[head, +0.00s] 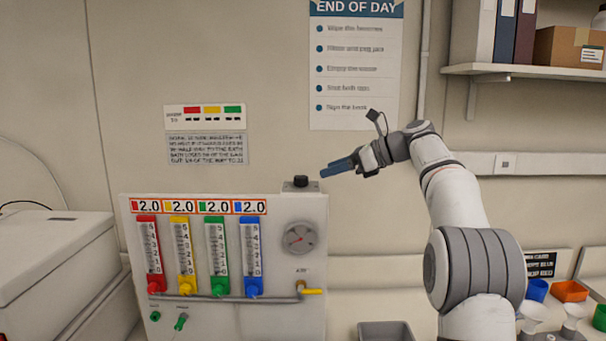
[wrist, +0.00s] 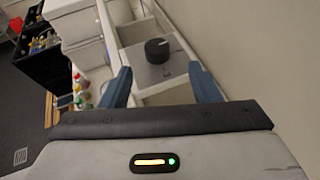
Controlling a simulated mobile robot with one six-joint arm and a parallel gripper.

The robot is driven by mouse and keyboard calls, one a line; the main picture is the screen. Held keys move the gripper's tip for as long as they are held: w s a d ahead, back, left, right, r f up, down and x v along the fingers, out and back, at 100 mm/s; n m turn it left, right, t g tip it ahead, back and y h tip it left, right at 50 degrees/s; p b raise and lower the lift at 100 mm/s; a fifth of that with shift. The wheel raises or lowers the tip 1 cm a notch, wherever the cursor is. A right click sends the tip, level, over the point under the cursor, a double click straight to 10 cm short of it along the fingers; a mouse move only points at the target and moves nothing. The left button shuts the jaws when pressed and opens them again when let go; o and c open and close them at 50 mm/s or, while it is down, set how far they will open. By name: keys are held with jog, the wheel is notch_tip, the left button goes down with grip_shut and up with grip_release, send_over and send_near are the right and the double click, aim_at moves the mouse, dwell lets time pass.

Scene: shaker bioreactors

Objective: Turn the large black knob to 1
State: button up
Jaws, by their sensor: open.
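The large black knob (head: 300,181) sits on a grey plate (head: 301,187) on top of the white panel box, at its right end. In the wrist view the knob (wrist: 158,50) stands upright on its light plate, ahead of and between my two blue fingers. A small dark mark shows on the plate beside it; I cannot read any number. My gripper (head: 338,167) is open and empty, just to the right of the knob and slightly above it, not touching it. The fingers also show in the wrist view (wrist: 162,88).
The white panel (head: 285,270) carries red, yellow, green and blue flow tubes, a round gauge (head: 299,237) and a yellow-handled valve (head: 311,291). A wall stands close behind. A shelf (head: 525,71) is at upper right. A grey tray (head: 385,331) lies below.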

aim_at(303, 177)
jog(key=x, duration=0.7)
jog(key=shift+s+a+p, duration=0.1)
jog(key=shift+a+p, duration=0.2)
jog(key=shift+a, duration=0.15)
jog(key=shift+c, duration=0.3)
jog(key=shift+r, duration=0.1)
jog(key=c, duration=0.9)
jog(key=shift+r+p, duration=0.1)
jog(key=shift+p, duration=0.25)
